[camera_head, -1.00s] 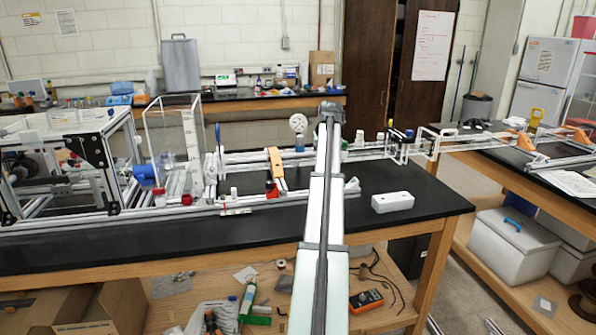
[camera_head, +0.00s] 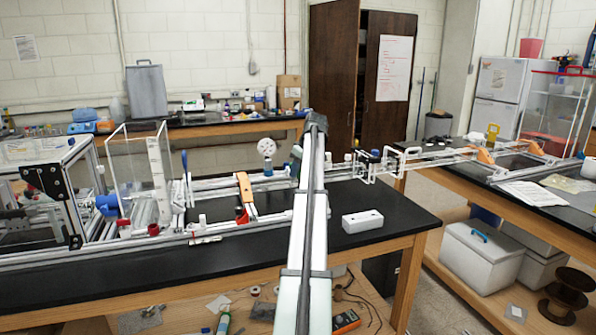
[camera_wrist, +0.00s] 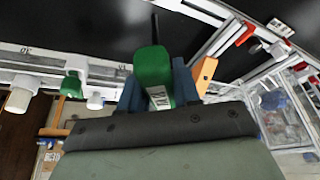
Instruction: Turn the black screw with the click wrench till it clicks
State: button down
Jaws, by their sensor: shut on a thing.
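The click wrench (camera_wrist: 153,72) shows in the wrist view as a green handle with a pale label and a thin black shaft running up and away. My gripper (camera_wrist: 158,88) is shut on this green handle, with one blue finger on each side. In the head view my arm hides most of the gripper and the wrench. The far end of the wrench's shaft shows against a dark surface, with nothing visibly on it. I cannot make out the black screw in either view.
In the wrist view, an aluminium rail (camera_wrist: 45,62) with white and green fittings lies to the left, and an orange block (camera_wrist: 204,75) is close right of the gripper. In the head view, a white box (camera_head: 362,221) stands on the black bench (camera_head: 400,205), right of my arm.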

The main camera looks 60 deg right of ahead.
jog(key=shift+f, duration=0.1)
jog(key=shift+f, duration=2.75)
jog(key=shift+f, duration=0.65)
jog(key=shift+m+h, duration=0.3)
jog(key=shift+m, duration=0.5)
jog(key=shift+m+h, duration=0.3)
jog(key=shift+m, duration=0.4)
